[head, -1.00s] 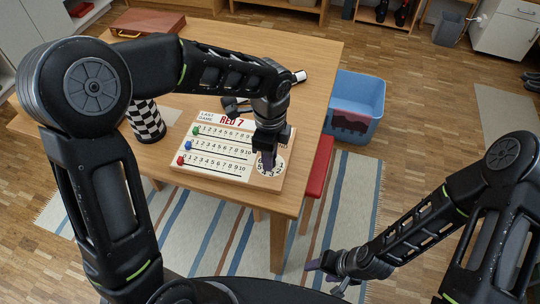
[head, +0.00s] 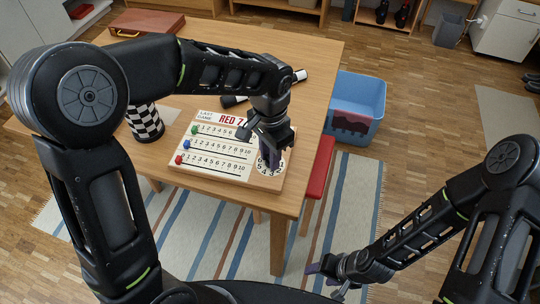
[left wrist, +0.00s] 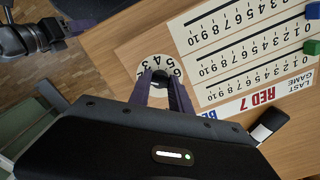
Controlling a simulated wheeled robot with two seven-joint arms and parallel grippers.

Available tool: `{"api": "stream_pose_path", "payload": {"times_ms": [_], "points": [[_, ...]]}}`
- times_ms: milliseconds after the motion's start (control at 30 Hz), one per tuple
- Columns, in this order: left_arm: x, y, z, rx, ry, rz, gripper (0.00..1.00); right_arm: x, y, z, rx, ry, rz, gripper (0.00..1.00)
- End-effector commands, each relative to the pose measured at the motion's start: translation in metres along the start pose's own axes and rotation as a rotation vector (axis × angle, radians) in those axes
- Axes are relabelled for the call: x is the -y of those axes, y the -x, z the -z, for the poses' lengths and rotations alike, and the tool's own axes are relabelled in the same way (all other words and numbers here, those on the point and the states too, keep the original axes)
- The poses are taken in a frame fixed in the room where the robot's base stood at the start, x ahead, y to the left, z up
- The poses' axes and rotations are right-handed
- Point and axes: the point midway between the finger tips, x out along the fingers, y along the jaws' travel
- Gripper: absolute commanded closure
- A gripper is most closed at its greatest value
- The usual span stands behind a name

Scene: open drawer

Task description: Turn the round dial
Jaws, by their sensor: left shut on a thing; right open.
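The round dial (head: 274,177) is a white numbered disc at the right front corner of the wooden score board (head: 188,169). In the left wrist view the dial (left wrist: 147,71) shows some numbers around a dark centre knob (left wrist: 159,76). My left gripper (head: 268,160) stands over the dial, and its purple fingers (left wrist: 161,82) are shut on the knob at its centre. The fingers hide part of the dial face. My right gripper (head: 330,275) is open and empty, low and away from the table, at the lower middle of the head view.
The board carries number rows with green, blue and red sliders. A checkered cup (head: 146,122) stands left of it, and a black-and-white marker (head: 300,76) lies behind. A red bench (head: 320,170) and blue bin (head: 357,100) are right of the table (head: 325,55).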

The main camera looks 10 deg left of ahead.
Motion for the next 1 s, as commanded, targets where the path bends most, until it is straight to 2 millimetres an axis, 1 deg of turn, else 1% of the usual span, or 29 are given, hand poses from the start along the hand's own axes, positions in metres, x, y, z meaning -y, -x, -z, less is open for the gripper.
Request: {"api": "stream_pose_path", "payload": {"times_ms": [600,800,1000], "points": [[-0.0006,0.0,0.0007,-0.002,0.578,0.001,1.0,-0.0034,-0.0084,-0.0001,0.0,0.001,0.0,0.44],[-0.0008,0.0001,0.0007,-0.001,0.731,0.001,1.0,-0.0039,-0.0097,-0.0001,0.0,0.001,0.0,0.44],[-0.0011,0.0003,0.0008,-0.001,0.83,0.0,1.0,-0.0041,-0.0103,-0.0001,0.0,0.001,0.0,0.44]]}}
